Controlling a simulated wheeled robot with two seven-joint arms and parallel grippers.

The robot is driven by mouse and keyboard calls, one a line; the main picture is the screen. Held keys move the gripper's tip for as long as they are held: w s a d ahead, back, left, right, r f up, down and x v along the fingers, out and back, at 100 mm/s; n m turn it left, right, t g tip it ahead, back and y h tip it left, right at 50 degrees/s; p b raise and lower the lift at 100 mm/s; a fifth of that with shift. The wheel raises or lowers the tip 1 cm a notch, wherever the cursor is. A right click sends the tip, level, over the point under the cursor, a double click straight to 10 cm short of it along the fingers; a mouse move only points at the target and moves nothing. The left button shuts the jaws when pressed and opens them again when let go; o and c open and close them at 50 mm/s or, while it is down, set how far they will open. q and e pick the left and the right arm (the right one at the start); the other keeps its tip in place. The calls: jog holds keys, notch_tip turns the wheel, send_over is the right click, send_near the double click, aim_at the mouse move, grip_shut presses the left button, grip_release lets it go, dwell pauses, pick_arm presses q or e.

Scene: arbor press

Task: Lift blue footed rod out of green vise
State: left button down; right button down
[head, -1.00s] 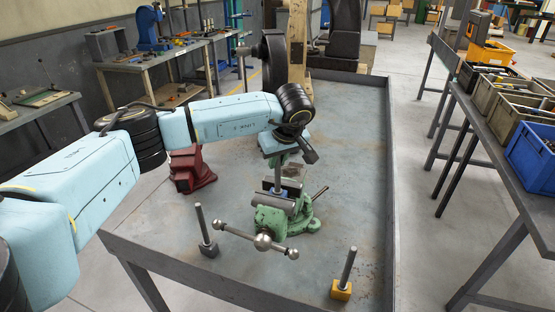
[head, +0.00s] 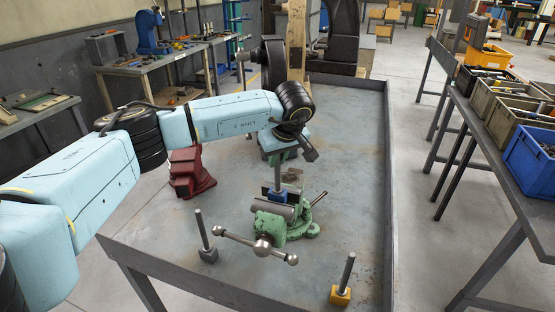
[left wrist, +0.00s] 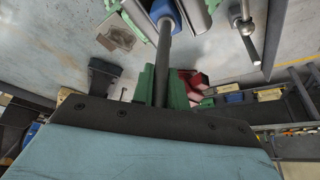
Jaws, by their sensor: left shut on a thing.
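The green vise (head: 290,228) stands on the bench tray, with grey jaws and a long handle bar. The blue footed rod (head: 278,178) stands upright at the jaws. Its blue foot (head: 278,195) shows at jaw level; I cannot tell whether it is clear of them. My left gripper (head: 281,157) is shut on the upper part of the grey shaft, above the vise. In the left wrist view the shaft (left wrist: 164,60) runs from between the green fingertips (left wrist: 161,86) to the blue foot (left wrist: 165,13), with a grey jaw (left wrist: 196,16) beside it. My right gripper is not in view.
A grey-footed rod (head: 205,238) stands left of the vise and a yellow-footed rod (head: 344,280) stands front right. A red vise-like block (head: 191,173) is behind left. The raised tray rim (head: 389,200) bounds the right side. Bare tray lies right of the vise.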

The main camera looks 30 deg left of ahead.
pick_arm(q)
jog(key=shift+r+p, duration=1.45)
jog(key=shift+r, duration=1.45)
jog(key=shift+w+r, duration=0.1)
